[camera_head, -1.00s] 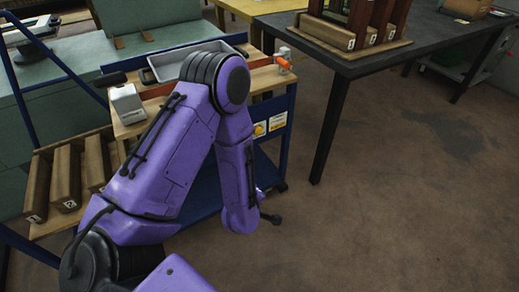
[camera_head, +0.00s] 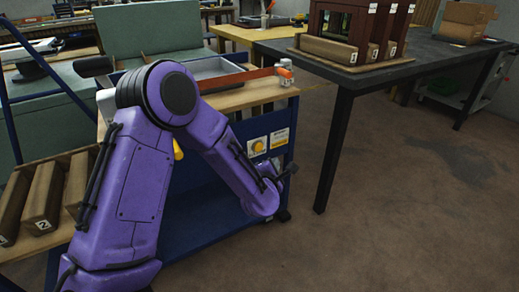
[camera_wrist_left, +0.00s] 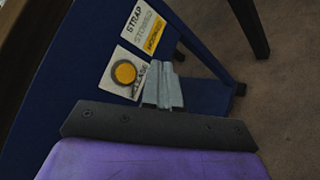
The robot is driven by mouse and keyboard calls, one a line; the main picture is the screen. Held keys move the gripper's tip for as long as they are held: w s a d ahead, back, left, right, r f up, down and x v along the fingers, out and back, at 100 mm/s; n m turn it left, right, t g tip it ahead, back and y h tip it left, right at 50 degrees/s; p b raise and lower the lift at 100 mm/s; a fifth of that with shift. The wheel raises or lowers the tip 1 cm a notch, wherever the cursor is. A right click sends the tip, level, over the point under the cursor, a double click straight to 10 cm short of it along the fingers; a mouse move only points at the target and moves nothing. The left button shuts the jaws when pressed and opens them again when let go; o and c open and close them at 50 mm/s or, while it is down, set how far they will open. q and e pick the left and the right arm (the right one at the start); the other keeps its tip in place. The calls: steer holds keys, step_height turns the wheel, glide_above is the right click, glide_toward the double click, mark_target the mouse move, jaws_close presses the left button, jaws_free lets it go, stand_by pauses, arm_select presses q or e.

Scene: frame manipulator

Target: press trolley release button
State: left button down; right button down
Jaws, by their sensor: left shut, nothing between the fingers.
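The trolley's release button (camera_head: 259,146) is a round yellow disc on a white plate on the blue side panel. It also shows in the left wrist view (camera_wrist_left: 124,72), with lettering partly hidden by my fingers. My left gripper (camera_head: 288,170) is in front of the trolley's side, to the right of and below the button in the head view. In the left wrist view my left gripper (camera_wrist_left: 162,68) has its grey fingers together and empty, just right of the button. I cannot tell how far they are from the panel. My right gripper is out of view.
A white and yellow strap label (camera_wrist_left: 144,25) sits beside the button plate. The blue trolley (camera_head: 200,225) carries a grey tray (camera_head: 215,68) and an orange strap (camera_head: 237,76). A dark table (camera_head: 400,72) stands right. Numbered wooden blocks (camera_head: 42,195) lie left. Floor at right is clear.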

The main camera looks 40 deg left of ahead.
mark_target(263, 147)
arm_select(q)
steer(key=w+a, duration=0.2)
steer(key=a, duration=0.3)
steer(key=shift+w+a, duration=0.15)
steer(key=shift+a, duration=0.25)
stand_by(1.7)
steer(key=shift+w+a, duration=0.2)
steer(key=shift+a, duration=0.15)
steer(key=shift+w+a, duration=0.15)
steer(key=shift+a, duration=0.3)
stand_by(0.7)
steer(key=shift+d, duration=0.15)
steer(key=shift+s+d, duration=0.35)
steer(key=shift+d, duration=0.3)
steer(key=shift+d, duration=0.1)
steer(key=shift+s+d+p, duration=0.1)
steer(key=shift+s+d, duration=0.2)
steer(key=shift+d, duration=0.45)
steer(key=shift+s+d+p, duration=0.1)
steer(key=shift+s+d, duration=0.25)
steer(key=shift+d, duration=0.4)
steer(key=shift+s+d+p, duration=0.1)
steer(key=shift+s+d, duration=0.2)
steer(key=shift+d, duration=0.45)
